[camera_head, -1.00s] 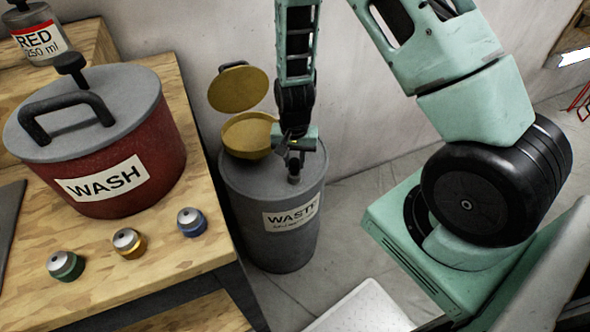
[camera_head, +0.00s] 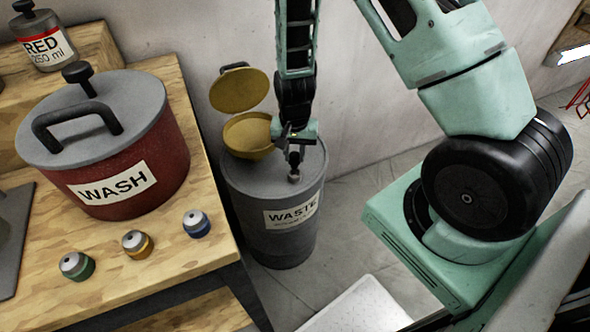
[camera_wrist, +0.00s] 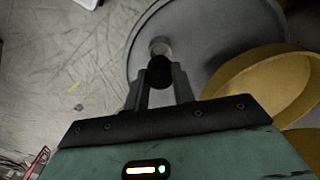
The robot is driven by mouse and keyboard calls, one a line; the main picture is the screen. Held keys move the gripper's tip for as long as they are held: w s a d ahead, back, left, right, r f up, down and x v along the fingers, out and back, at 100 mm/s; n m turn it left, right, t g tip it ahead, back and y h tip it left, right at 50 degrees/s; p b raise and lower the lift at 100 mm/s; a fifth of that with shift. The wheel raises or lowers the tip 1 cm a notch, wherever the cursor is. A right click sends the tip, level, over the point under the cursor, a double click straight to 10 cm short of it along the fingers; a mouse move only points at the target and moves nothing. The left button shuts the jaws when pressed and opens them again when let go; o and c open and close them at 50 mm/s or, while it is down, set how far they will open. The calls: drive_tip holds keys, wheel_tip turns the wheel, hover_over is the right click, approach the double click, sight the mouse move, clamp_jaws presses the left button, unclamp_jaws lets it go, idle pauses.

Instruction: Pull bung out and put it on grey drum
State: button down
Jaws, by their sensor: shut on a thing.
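The grey drum (camera_head: 285,245), labelled WASTE, stands on the floor beside the bench; its round top also shows in the wrist view (camera_wrist: 190,25). My gripper (camera_head: 293,157) points down over the right part of the drum's top. In the wrist view my gripper (camera_wrist: 159,88) is shut on a black knob (camera_wrist: 160,72), which I take to be the bung. A small pale grey round piece (camera_wrist: 160,46) shows just beyond the knob, over the drum top. I cannot tell whether the bung is seated or lifted clear.
A yellow funnel (camera_head: 249,134) with its lid raised sits on the drum close to my gripper. The bench (camera_head: 180,262) at left holds a red WASH pot (camera_head: 130,175) and green, orange and blue-ringed caps. A pale wall is behind.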

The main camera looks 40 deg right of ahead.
sight(294, 154)
drive_tip(key=shift+r, duration=0.1)
drive_tip(key=shift+r+p, duration=1.85)
drive_tip(key=shift+r, duration=0.1)
